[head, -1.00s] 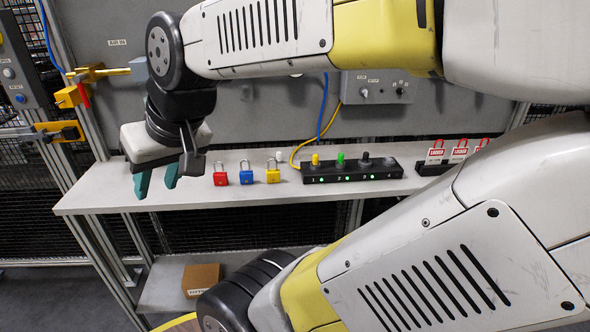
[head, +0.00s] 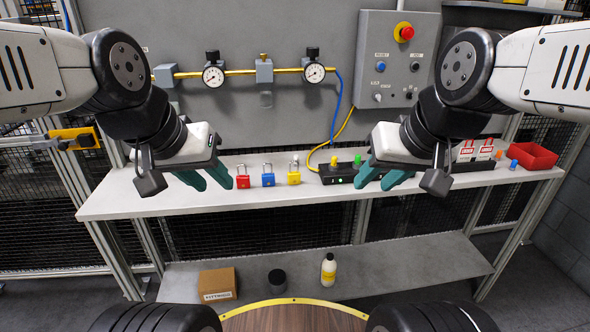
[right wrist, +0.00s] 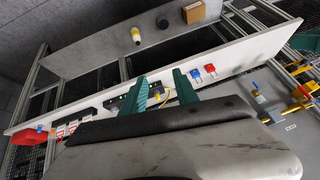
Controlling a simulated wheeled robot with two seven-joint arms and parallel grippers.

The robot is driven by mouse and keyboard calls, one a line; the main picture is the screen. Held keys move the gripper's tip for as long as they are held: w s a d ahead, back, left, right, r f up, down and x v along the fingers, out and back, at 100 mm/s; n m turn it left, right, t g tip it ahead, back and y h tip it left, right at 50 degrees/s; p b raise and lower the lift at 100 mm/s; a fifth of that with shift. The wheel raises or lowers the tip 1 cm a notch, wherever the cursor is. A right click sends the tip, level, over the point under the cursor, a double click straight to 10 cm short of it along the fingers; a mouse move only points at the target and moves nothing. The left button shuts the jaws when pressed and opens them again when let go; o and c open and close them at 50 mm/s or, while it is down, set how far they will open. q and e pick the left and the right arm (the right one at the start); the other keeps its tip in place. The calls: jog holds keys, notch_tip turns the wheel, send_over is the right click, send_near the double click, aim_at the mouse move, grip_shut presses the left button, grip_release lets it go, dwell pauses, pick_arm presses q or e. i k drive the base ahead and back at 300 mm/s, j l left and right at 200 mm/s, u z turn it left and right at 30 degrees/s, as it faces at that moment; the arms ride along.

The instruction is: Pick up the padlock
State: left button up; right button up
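Three padlocks stand in a row on the grey shelf in the head view: a red padlock (head: 243,181), a blue padlock (head: 268,179) and a yellow padlock (head: 294,177). The red padlock (right wrist: 210,69) and the blue padlock (right wrist: 195,73) also show in the right wrist view. My left gripper (head: 207,178) is open and empty, its teal fingers just left of the red padlock in the picture. My right gripper (head: 382,178) is open and empty, right of the padlocks, in front of the black button strip, partly hiding it. It touches no padlock.
The black button strip (head: 338,173) stands right of the padlocks. Red lockout tags (head: 466,150) and a red bin (head: 533,156) are farther right. A lower shelf holds a cardboard box (head: 217,284), a dark cylinder (head: 277,281) and a white bottle (head: 328,270). Gauges (head: 213,77) hang behind.

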aim_at(293, 177)
jog(key=i+j+z, duration=0.1)
jog(key=j+z, duration=0.35)
jog(key=j, duration=0.4)
jog(key=j+z, duration=0.5)
jog(key=j, duration=0.35)
jog(key=k+l, duration=0.05)
